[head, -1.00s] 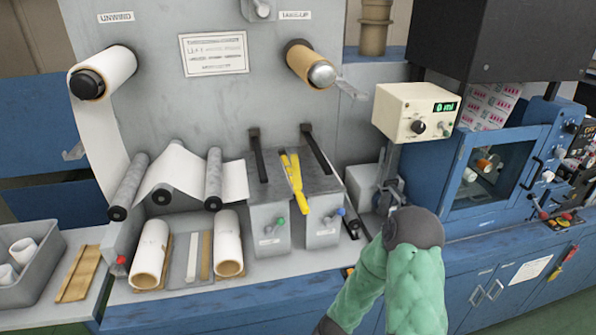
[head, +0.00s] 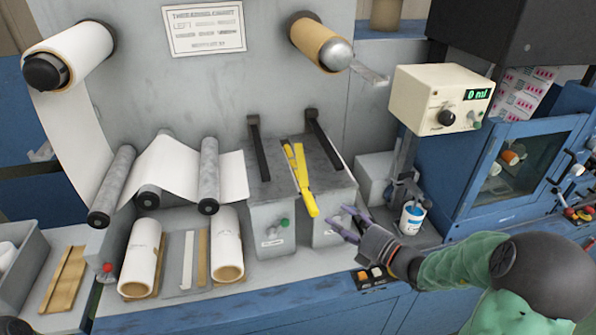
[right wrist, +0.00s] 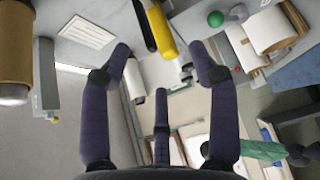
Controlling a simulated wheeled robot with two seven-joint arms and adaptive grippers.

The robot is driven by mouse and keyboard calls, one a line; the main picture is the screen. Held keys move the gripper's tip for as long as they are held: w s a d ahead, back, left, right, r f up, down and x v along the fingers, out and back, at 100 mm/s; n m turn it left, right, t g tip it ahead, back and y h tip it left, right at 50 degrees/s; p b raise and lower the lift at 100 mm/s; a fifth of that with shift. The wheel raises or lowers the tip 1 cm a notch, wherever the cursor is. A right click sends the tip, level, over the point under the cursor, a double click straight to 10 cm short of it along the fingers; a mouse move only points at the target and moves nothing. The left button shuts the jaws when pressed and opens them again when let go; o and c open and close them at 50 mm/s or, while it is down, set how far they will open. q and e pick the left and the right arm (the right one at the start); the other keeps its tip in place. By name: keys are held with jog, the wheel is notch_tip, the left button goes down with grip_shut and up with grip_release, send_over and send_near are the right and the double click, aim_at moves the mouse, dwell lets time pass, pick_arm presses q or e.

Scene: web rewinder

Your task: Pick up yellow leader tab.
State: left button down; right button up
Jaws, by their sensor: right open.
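The yellow leader tab (head: 304,187) lies on top of the grey splice box (head: 333,187) between two black rails, and its lower end hangs past the front edge. In the right wrist view the tab (right wrist: 163,36) shows at the top, just beyond and between my fingertips. My right gripper (head: 347,222) is open and empty, to the right of and in front of the tab's lower end, apart from it. Its three dark fingers are spread in the right wrist view (right wrist: 160,62).
A take-up roll (head: 320,45) juts out above the box. A green knob (head: 283,222) sits on the box's front. A blue-and-white can (head: 411,218) and a cream counter unit (head: 440,98) stand to the right.

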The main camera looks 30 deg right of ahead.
aim_at(313, 203)
jog(key=b+x, duration=0.2)
jog(key=x, duration=0.6)
jog(key=shift+a+r, duration=0.1)
jog(key=shift+a, duration=0.15)
jog(key=shift+w+a, duration=0.1)
jog(key=shift+w, duration=0.45)
jog(key=shift+c, duration=0.3)
grip_shut()
